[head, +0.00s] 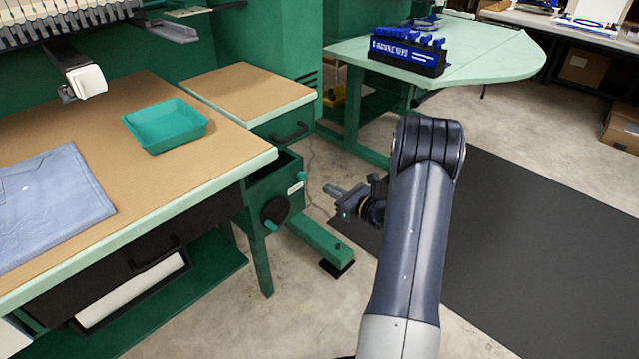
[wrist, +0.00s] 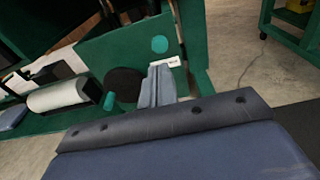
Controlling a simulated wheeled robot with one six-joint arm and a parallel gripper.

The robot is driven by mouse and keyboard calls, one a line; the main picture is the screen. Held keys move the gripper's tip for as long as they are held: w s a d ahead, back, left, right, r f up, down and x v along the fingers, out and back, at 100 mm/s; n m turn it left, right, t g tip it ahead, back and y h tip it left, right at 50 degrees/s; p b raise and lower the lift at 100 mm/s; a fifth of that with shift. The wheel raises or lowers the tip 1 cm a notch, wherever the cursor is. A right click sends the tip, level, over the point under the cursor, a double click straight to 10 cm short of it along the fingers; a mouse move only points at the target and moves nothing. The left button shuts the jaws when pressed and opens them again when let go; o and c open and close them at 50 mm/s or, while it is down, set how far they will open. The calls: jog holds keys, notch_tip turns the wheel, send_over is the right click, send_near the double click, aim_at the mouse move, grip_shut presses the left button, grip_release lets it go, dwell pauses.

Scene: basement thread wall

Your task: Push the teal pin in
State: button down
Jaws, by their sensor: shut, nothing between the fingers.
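In the wrist view, a round teal disc (wrist: 159,44) shows on a green panel, just beyond my fingertips; I cannot tell how far it stands out. A teal peg (wrist: 109,101) sits by a black wheel (wrist: 125,84) on the same green unit. I cannot tell for sure which teal part is the pin. My gripper (head: 331,190) is shut and empty, pointing left towards the unit and apart from it. Its closed fingers (wrist: 157,72) are below the disc in the wrist view.
A workbench (head: 130,108) with a teal tray (head: 165,125) and folded blue cloth (head: 48,203) is at the left. A pale green table (head: 480,62) holds a tool rack (head: 408,52) behind. A green leg (head: 318,243) stands below the unit. A dark mat (head: 540,250) is right.

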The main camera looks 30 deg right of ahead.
jog(key=p+v, duration=0.1)
jog(key=v, duration=0.4)
jog(key=shift+s, duration=0.25)
jog(key=shift+w, duration=0.1)
